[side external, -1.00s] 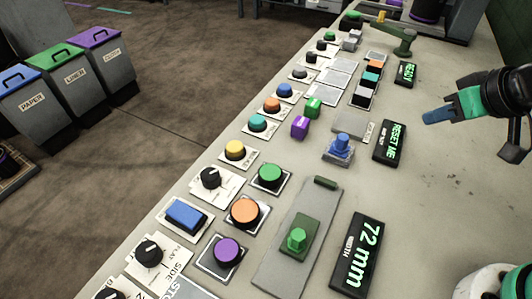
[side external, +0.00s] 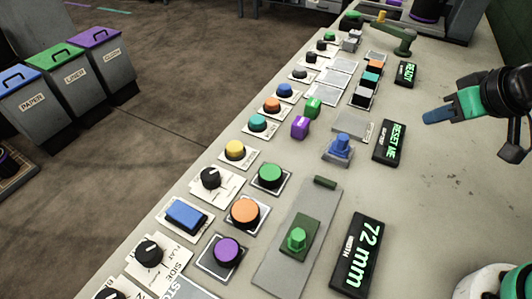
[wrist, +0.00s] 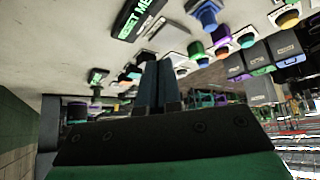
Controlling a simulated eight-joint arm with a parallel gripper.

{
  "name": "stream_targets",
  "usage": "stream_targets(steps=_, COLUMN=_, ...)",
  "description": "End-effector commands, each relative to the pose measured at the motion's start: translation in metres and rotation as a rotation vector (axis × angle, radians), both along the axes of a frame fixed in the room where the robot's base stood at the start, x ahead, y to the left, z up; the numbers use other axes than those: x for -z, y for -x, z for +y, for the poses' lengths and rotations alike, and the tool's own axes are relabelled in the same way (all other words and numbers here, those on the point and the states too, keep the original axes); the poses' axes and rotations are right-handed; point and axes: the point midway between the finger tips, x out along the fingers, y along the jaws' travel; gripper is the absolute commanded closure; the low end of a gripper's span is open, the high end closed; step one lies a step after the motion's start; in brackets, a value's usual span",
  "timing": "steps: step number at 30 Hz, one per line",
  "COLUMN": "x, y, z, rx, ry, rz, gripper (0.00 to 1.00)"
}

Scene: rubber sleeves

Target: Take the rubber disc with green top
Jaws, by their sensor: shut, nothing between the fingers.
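A round disc with a green top (side external: 270,174) and a dark side sits on a square plate in the middle of the side external view. A similar disc with a teal-green top (side external: 258,123) stands farther back, and a small green-topped one (side external: 330,36) is near the far end. My gripper (side external: 426,117) is at the right, raised above the table and well apart from these discs. Its blue fingers are together and empty. In the wrist view the fingers (wrist: 158,62) point up the picture, side by side. Which small disc there is the green one I cannot tell.
Orange (side external: 245,211), purple (side external: 227,251) and yellow (side external: 235,150) discs stand around the green one. A green block fixture (side external: 297,240) and a "72 mm" display (side external: 357,256) lie to its right. The right part of the table (side external: 440,205) is mostly clear.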

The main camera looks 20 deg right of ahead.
Motion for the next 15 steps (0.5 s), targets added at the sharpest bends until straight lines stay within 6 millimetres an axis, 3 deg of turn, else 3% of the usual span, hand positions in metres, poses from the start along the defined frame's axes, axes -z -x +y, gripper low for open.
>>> stream_targets(steps=11, x=0.0000, y=0.0000, z=0.0000, rx=0.000, ry=0.000, rz=0.000, gripper=1.00)
stream_targets(steps=12, x=0.0000, y=0.0000, z=0.0000, rx=0.000, ry=0.000, rz=0.000, gripper=0.97)
stream_targets(steps=15, x=0.0000, y=0.0000, z=0.0000, rx=0.000, ry=0.000, rz=0.000, gripper=0.69)
